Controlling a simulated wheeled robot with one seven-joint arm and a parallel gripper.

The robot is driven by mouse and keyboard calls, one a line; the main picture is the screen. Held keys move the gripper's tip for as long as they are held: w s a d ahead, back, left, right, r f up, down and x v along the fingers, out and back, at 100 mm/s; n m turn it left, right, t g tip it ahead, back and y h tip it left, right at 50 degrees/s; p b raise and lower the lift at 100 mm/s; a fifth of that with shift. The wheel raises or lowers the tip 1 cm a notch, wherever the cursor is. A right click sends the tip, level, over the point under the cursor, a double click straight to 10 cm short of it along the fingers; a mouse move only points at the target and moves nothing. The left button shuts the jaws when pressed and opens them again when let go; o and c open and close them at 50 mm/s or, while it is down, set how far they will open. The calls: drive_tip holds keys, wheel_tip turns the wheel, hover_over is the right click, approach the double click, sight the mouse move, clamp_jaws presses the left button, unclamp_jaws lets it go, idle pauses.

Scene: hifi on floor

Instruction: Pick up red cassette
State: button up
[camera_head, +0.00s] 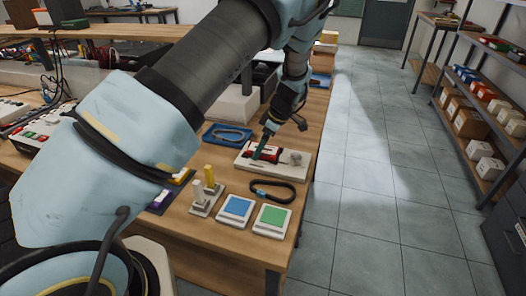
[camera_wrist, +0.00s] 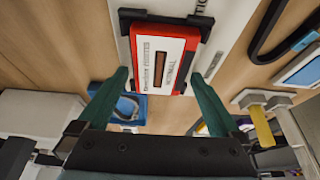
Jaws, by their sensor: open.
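The red cassette (camera_wrist: 160,58) has a white label strip, a dark window and black ends. It lies on a white base plate (camera_wrist: 228,35) in the wrist view. In the head view the cassette (camera_head: 270,149) is partly hidden by my gripper, and the plate (camera_head: 292,168) also carries a grey knob. My gripper (camera_wrist: 160,74) is open, with one teal finger at each side of the cassette's near end. The fingers appear apart from the cassette, with nothing held. In the head view my gripper (camera_head: 259,150) is just over the plate.
A black looped strap (camera_head: 273,191), a blue pad (camera_head: 235,209) and a green pad (camera_head: 272,219) lie nearer on the wooden table. A stand with yellow and white posts (camera_head: 208,190) rises at the left. A blue tray (camera_head: 227,135) lies behind. Floor is open at right.

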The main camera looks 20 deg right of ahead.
drive_tip(key=shift+f, duration=0.2)
drive_tip(key=shift+r, duration=0.15)
drive_tip(key=c, duration=1.4)
